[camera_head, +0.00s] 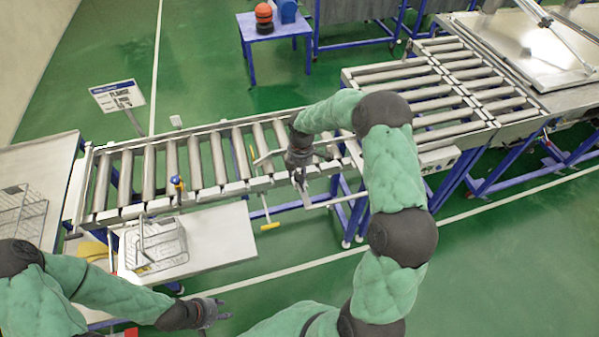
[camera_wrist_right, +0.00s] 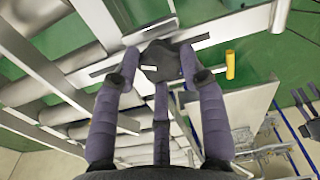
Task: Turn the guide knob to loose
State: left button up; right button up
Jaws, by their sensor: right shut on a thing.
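The guide knob (camera_wrist_right: 160,62) is a dark, lobed knob at the conveyor's side rail, seen in the right wrist view. My right gripper (camera_wrist_right: 163,70) has its fingers around it and is shut on it. In the head view my right gripper (camera_head: 298,172) is at the near rail of the roller conveyor (camera_head: 218,155), by a pale guide bar, and its hand hides the knob. I cannot read the knob's turn angle. My left gripper (camera_head: 215,312) hangs at the bottom, away from the conveyor, with nothing visible in it; its finger gap is too small to judge.
A wire basket (camera_head: 160,262) stands on a white table (camera_head: 228,232) in front of the conveyor. A yellow handle (camera_head: 270,227) sticks out below the rail and shows in the wrist view (camera_wrist_right: 230,65). A blue knob (camera_head: 175,180) stands on the rail. Green floor is free at right.

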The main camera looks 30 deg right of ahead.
aim_at(299, 175)
jog(key=shift+a, duration=0.2)
jog(key=o, duration=1.1)
jog(key=shift+a+r, duration=0.1)
jog(key=shift+a, duration=0.1)
jog(key=shift+d, duration=0.15)
jog(key=shift+d+r, duration=0.1)
notch_tip(299, 175, up, 12)
jog(key=shift+s+d, duration=0.1)
